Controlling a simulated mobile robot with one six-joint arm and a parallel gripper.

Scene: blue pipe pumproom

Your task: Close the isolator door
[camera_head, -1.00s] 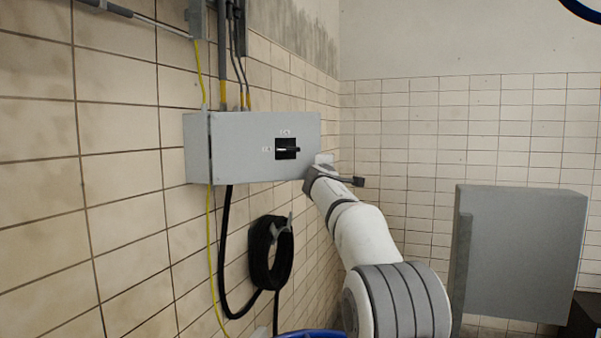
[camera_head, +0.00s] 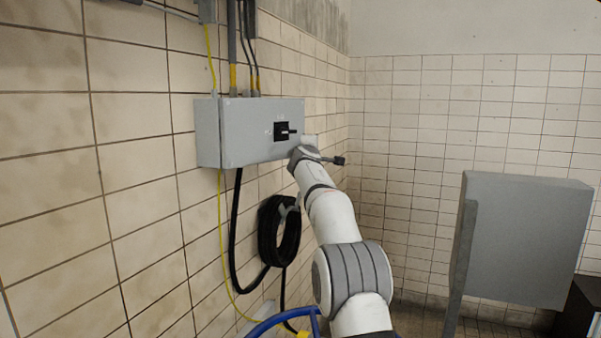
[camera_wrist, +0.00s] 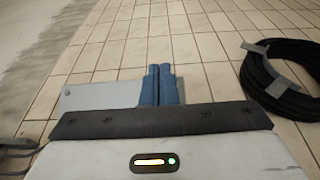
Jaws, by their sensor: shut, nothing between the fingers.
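The grey isolator box (camera_head: 208,135) is fixed to the left tiled wall in the head view. Its door (camera_head: 255,140) is the front face and carries a black switch handle (camera_head: 285,131). The door looks close to flush with the box; its right edge is partly hidden by my gripper, so I cannot tell if a gap remains. My gripper (camera_head: 303,148) is at the door's right edge. In the wrist view its two blue-grey fingers (camera_wrist: 163,85) are together and empty, beside a light grey panel (camera_wrist: 100,95); contact is unclear.
A coiled black cable (camera_head: 279,232) hangs on the wall below the box, also at right in the wrist view (camera_wrist: 285,80). Conduits (camera_head: 240,50) rise above the box. A grey cabinet (camera_head: 525,240) stands at right. A blue curved pipe (camera_head: 275,325) is low in front.

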